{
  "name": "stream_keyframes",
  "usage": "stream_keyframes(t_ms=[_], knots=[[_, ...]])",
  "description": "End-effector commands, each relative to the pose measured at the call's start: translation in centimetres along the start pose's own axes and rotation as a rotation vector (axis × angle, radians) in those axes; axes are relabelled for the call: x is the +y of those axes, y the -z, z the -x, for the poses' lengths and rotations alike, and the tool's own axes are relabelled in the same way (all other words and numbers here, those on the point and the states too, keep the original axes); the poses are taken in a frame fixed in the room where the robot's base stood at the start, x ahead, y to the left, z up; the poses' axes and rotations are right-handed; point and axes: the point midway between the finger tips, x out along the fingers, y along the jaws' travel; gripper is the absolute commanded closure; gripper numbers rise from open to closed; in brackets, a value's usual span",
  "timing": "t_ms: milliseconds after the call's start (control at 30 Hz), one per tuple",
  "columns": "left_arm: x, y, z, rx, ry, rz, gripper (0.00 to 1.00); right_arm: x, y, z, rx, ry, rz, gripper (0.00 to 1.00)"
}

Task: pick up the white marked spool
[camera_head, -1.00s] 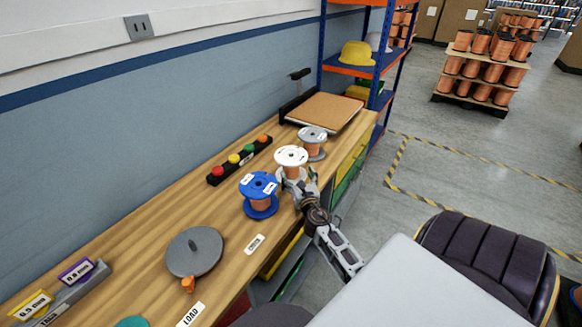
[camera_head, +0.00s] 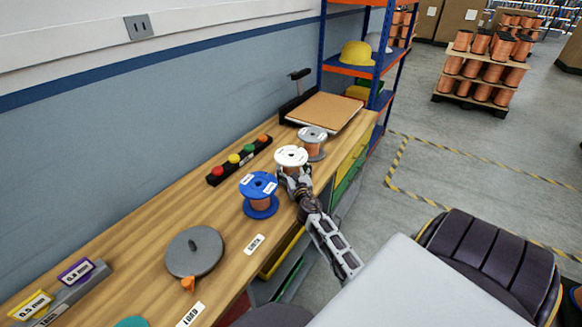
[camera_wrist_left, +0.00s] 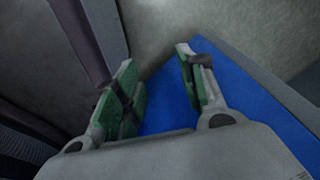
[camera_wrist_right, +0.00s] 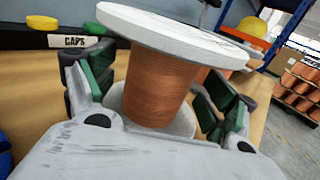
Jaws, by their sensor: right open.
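The white spool (camera_head: 291,155) with copper winding stands upright on the wooden bench, between the blue spool (camera_head: 259,190) and the grey spool (camera_head: 312,141). In the right wrist view, its white top flange (camera_wrist_right: 180,35) and copper core (camera_wrist_right: 155,88) fill the middle. My right gripper (camera_head: 291,176) is at the spool's near side. Its green-padded fingers (camera_wrist_right: 160,95) are open, one on each side of the core, below the top flange. Gaps show between pads and copper. My left gripper (camera_wrist_left: 160,85) shows only in the left wrist view, open and empty, over a blue surface.
A caps rack (camera_head: 239,160) with coloured caps lies behind the spools. A grey disc with a knob (camera_head: 194,251) sits nearer on the bench. A cork-topped board (camera_head: 325,112) and shelving (camera_head: 375,70) are at the far end. Bare bench lies left of the blue spool.

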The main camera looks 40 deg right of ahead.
Motion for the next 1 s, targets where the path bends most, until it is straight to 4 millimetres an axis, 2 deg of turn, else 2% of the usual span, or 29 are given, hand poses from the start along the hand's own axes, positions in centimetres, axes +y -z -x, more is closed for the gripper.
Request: stream_keyframes(t_ms=[367, 900, 1000], knots=[[0.01, -0.17, -0.02, -0.002, 0.0, 0.0, 0.6, 0.01, 0.0, 0.02, 0.0, 0.0, 0.0, 0.16], [0.03, 0.23, 0.05, 0.004, 0.0, 0.0, 0.6, 0.02, 0.01, 0.03, 0.0, 0.0, 0.0, 0.85], [0.03, 0.21, 0.05, 0.003, 0.0, 0.0, 0.6, 0.04, -0.21, -0.03, -0.003, -0.001, 0.0, 0.85]])
